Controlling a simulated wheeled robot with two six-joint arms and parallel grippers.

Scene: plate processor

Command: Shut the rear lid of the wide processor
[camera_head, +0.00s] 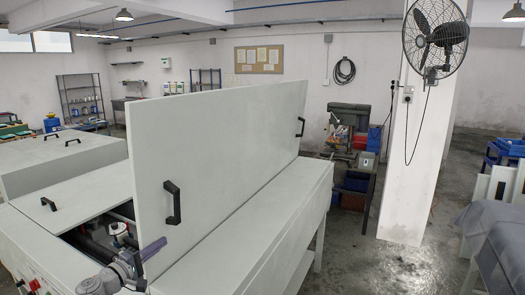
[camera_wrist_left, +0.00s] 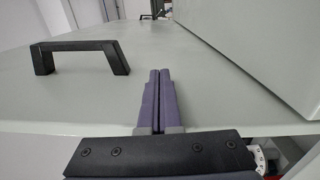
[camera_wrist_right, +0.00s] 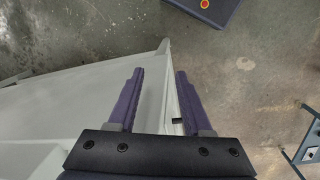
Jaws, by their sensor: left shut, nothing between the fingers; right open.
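The wide processor (camera_head: 262,228) is a long pale cabinet. A large pale lid (camera_head: 225,150) stands raised on it, nearly upright. The lid has a near black handle (camera_head: 172,203) and a far black handle (camera_head: 300,127). A black handle (camera_wrist_left: 80,50) also shows in the left wrist view, on a pale panel left of my fingers. My left gripper (camera_head: 155,247) is shut and empty, close to the raised lid's lower near corner; contact is unclear. My right gripper (camera_wrist_right: 157,95) is open and empty beside a pale panel edge above the floor. It is outside the head view.
A flat panel with a handle (camera_head: 48,204) lies left of the raised lid, beside a dark opening (camera_head: 85,240) with rollers. Another pale cabinet (camera_head: 60,160) stands behind. A pillar (camera_head: 405,140) with a fan (camera_head: 435,38) stands right. The concrete floor (camera_head: 350,255) right of the processor is clear.

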